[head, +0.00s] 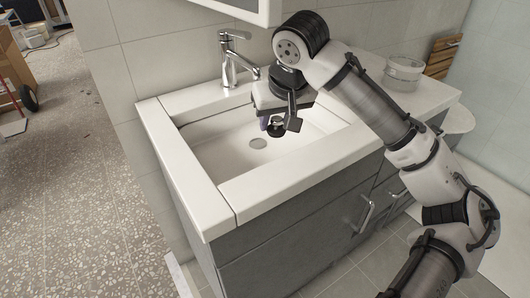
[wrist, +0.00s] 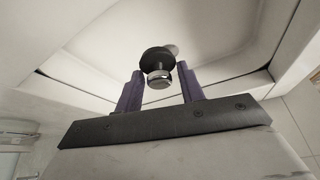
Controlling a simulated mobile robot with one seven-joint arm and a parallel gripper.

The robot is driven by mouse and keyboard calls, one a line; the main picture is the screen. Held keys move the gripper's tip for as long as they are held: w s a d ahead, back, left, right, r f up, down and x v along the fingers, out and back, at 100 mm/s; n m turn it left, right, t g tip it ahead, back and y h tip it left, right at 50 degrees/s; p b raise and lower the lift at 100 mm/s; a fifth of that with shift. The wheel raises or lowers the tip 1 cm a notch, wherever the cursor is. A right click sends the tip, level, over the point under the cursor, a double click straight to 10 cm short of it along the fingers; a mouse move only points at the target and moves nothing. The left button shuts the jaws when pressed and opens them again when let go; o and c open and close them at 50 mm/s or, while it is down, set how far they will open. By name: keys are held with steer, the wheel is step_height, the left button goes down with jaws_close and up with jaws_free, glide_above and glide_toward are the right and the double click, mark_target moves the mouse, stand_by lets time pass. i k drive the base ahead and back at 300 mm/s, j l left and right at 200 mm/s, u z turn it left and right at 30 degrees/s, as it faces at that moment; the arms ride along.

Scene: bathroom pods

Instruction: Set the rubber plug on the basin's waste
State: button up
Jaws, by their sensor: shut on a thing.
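The rubber plug (head: 276,131) is a black disc with a metal knob, and it hangs below my gripper (head: 273,124) inside the basin (head: 225,158). In the wrist view, my gripper (wrist: 160,75) has its purple fingers on either side of the plug's (wrist: 155,59) knob, shut on it, with the black disc beyond the fingertips. The basin's waste (head: 258,143) is a round grey disc on the basin floor. In the head view it lies a little left of and below the plug. In the wrist view the waste (wrist: 174,49) is partly hidden behind the plug.
The tap (head: 236,62) stands on the basin's back rim, left of my gripper. The basin walls surround my gripper. A clear round container (head: 403,72) stands on the counter at right, behind my arm. A cabinet (head: 262,15) hangs above.

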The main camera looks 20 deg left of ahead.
mark_target(258, 144)
steer(key=k+j+z, duration=0.2)
steer(key=j, duration=0.2)
steer(key=j+z, duration=0.2)
steer(key=j, duration=0.2)
steer(key=k+j+z, duration=0.2)
steer(key=j, duration=0.15)
